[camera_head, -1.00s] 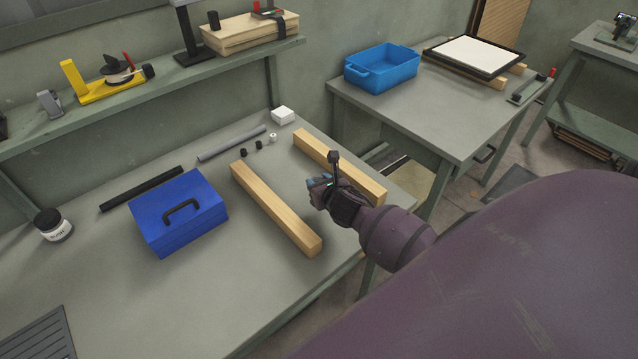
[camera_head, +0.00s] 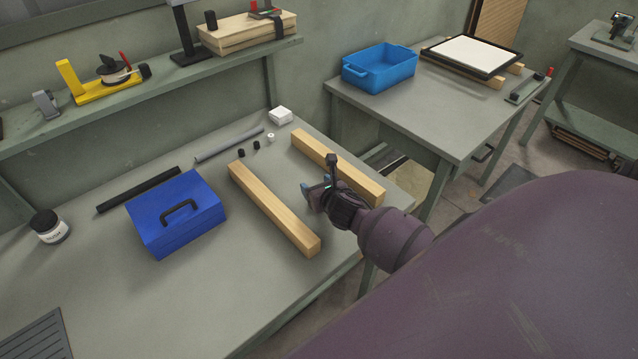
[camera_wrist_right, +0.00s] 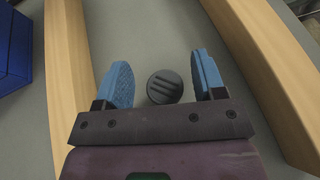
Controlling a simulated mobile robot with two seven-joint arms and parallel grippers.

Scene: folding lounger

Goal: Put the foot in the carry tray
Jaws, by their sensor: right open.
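A small round black foot (camera_wrist_right: 164,86) with a ribbed top shows in the right wrist view, on the grey bench top between my right gripper's blue fingers. My right gripper (camera_head: 307,190) is open, with a gap on each side of the foot; it also shows in the right wrist view (camera_wrist_right: 161,72). In the head view the gripper hides this foot. The carry tray appears to be the blue open tray (camera_head: 378,77) on the other table at the back right. My left gripper is not in view.
Two wooden beams, one on the left (camera_head: 272,210) and one on the right (camera_head: 330,162), flank my right gripper. A blue toolbox (camera_head: 177,220), a black tube (camera_head: 138,188), a grey tube (camera_head: 228,145) and small black caps (camera_head: 256,145) lie further left. A gap separates the two tables.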

